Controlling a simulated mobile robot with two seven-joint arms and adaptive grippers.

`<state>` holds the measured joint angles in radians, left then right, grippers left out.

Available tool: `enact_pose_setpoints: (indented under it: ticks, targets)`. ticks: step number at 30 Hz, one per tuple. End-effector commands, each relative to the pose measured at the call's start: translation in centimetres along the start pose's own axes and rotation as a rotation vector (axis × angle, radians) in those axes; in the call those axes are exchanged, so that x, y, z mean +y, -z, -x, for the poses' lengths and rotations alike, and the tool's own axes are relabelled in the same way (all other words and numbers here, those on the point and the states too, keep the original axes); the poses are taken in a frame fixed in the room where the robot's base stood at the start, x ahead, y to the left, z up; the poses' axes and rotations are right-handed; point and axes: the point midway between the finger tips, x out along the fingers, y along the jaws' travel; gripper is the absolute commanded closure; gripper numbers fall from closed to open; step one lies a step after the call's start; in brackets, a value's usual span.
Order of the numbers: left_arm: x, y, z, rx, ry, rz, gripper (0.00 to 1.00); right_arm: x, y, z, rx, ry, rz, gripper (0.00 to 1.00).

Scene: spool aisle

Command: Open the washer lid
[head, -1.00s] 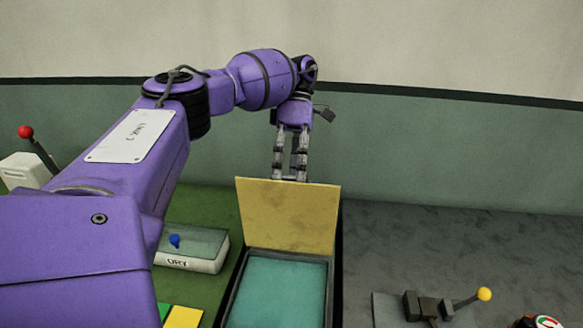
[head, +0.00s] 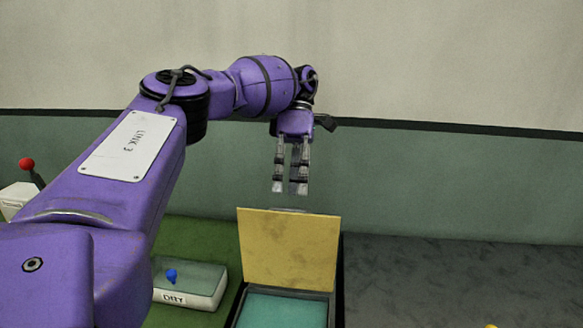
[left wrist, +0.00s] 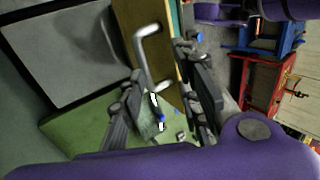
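The washer lid (head: 289,248) is a yellow panel standing up at the back of a dark-framed box with a teal inside (head: 283,311). The lid also shows in the left wrist view (left wrist: 133,18), with a grey bar handle (left wrist: 142,58) on its face. My left gripper (head: 290,188) points down just above the lid's top edge, with a small gap to it in the head view. Its two fingers are apart, and nothing is held between them; they also show in the left wrist view (left wrist: 160,68). My right gripper is not in view.
A grey-white box marked DRY (head: 190,287) with a blue knob (head: 171,276) lies left of the washer on green surface. A red-knobbed lever (head: 27,164) stands far left. The dark grey surface (head: 450,285) to the right is mostly clear.

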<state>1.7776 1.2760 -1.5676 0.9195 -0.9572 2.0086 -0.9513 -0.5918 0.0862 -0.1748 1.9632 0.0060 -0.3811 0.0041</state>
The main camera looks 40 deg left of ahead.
Motion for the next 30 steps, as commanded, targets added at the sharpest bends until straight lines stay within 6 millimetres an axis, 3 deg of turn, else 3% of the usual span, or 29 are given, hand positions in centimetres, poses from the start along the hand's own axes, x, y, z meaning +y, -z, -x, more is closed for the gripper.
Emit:
enact_pose_setpoints:
  ticks: [3, 12, 30]
  targets:
    - [-1.0, 0.1, 1.5, -0.002, -0.004, 0.002, 0.70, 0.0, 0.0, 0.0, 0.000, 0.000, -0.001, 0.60]
    - [-2.3, 0.1, 3.2, -0.002, -0.001, -0.001, 0.70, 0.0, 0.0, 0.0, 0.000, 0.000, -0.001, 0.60]
    - [-2.4, 0.1, 3.4, -0.003, -0.001, -0.002, 0.70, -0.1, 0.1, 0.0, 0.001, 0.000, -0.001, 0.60]
